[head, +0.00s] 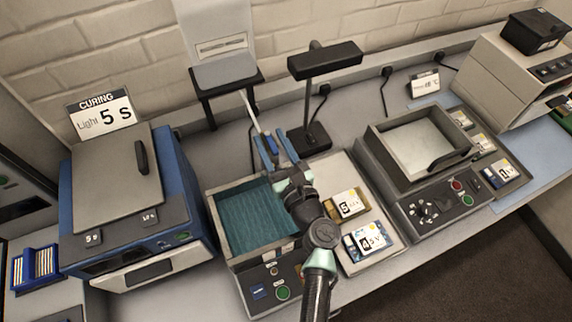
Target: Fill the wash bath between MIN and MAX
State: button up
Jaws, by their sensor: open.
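The wash bath is the open grey-rimmed basin (212,212) in the middle, teal inside. I cannot tell its level, and no MIN or MAX marks are readable. Behind it a grey tank (226,72) sits on a black stand. A thin pale spout or lever (248,108) with a blue lower part slants down from near the stand toward my gripper. My gripper (274,148) is open, with two blue fingers above the bath's back edge, close to the lower end of this piece. I cannot tell whether they touch it. My arm hides the bath's right side.
A blue curing unit (118,185) with a grey lid stands left. A black lamp (322,60) stands behind the bath. Number cards (370,240) lie on the bath's right panel. A second basin unit (380,150) with a front handle stands right. A beige machine (495,75) is at far right.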

jog(key=b+v, duration=0.1)
jog(key=v, duration=1)
jog(key=shift+b, duration=0.35)
jog(key=shift+r, duration=0.1)
jog(key=w+a+r+n+t, duration=0.1)
jog(key=w+a+r+n, duration=0.15)
jog(key=r+n, duration=0.45)
jog(key=w+a+r+n, duration=0.1)
jog(key=w+r+n, duration=0.2)
jog(key=r+n, duration=0.5)
jog(key=w+a+r+n+t, duration=0.1)
jog(key=w+a+r+n, duration=0.2)
jog(key=r, duration=0.7)
jog(key=s+r+n+t+h, duration=0.2)
jog(key=s+r+n, duration=0.2)
jog(key=r, duration=0.6)
jog(key=s+d+r+n+t+h, duration=0.1)
jog(key=s+r+n, duration=0.4)
jog(key=r, duration=0.5)
jog(key=s+d+r+n+t+h, duration=0.1)
jog(key=s+r+n+t, duration=0.3)
jog(key=r, duration=0.6)
jog(key=shift+s+n+t+h, duration=0.3)
jog(key=shift+n+t+h, duration=0.35)
jog(key=shift+h, duration=0.25)
jog(key=shift+a, duration=0.1)
